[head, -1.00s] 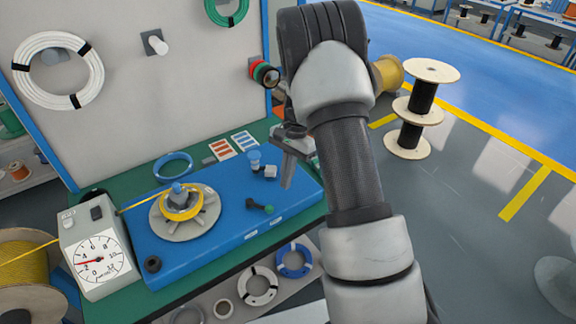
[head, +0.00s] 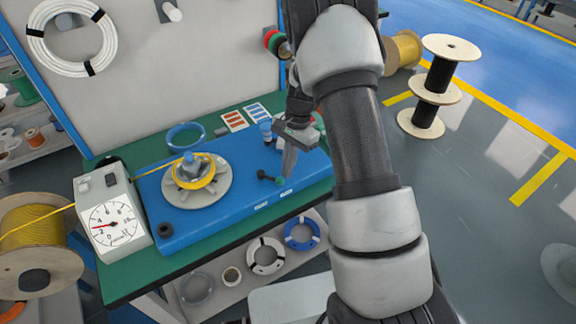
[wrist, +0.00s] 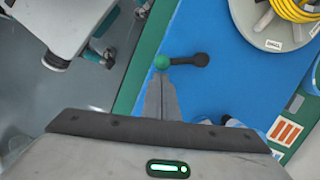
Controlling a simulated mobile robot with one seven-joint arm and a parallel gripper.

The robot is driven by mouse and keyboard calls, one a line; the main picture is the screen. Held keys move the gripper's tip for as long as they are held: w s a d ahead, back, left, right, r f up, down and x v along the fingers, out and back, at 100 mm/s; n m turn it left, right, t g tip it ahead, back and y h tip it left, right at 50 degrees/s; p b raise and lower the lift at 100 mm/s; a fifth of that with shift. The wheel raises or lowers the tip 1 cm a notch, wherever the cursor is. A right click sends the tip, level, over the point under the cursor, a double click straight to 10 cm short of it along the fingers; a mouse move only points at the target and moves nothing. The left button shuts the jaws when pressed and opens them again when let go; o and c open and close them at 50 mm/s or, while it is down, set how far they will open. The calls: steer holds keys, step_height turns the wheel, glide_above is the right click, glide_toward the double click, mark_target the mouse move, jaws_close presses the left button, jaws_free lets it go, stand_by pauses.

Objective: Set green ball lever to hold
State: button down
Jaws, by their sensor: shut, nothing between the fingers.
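The green ball lever (head: 266,178) is a short black arm on the blue board (head: 240,205), ending in a green ball on its right in the head view. In the wrist view the lever (wrist: 185,61) has its dark pivot end at right and its green ball (wrist: 162,62) at left. My gripper (head: 287,174) is shut and empty, pointing down beside the green ball. In the wrist view its fingertips (wrist: 161,77) lie right by the ball; I cannot tell whether they touch. Two small labels (head: 261,206) at the board's front edge are unreadable.
A disc with a yellow coil (head: 205,187) sits left on the board. A dial gauge box (head: 113,222) stands at the left end. A blue-topped fitting (head: 266,130) and colour cards (head: 234,120) lie behind the lever. The board in front of the lever is clear.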

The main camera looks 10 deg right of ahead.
steer(key=shift+s+a+m+t, duration=0.15)
steer(key=shift+s+a+m, duration=0.15)
steer(key=shift+s+m, duration=0.35)
steer(key=shift+s+a+m+t, duration=0.15)
steer(key=shift+s+a+m, duration=0.15)
steer(key=shift+m, duration=0.55)
steer(key=s+a+m, duration=0.1)
steer(key=m, duration=0.1)
steer(key=s+a+m+t+p, duration=0.1)
steer(key=a+m, duration=0.1)
steer(key=s+a+m+p, duration=0.1)
steer(key=m, duration=0.2)
steer(key=shift+s+a+t, duration=0.1)
steer(key=shift+a+t, duration=0.2)
steer(key=shift+a, duration=0.2)
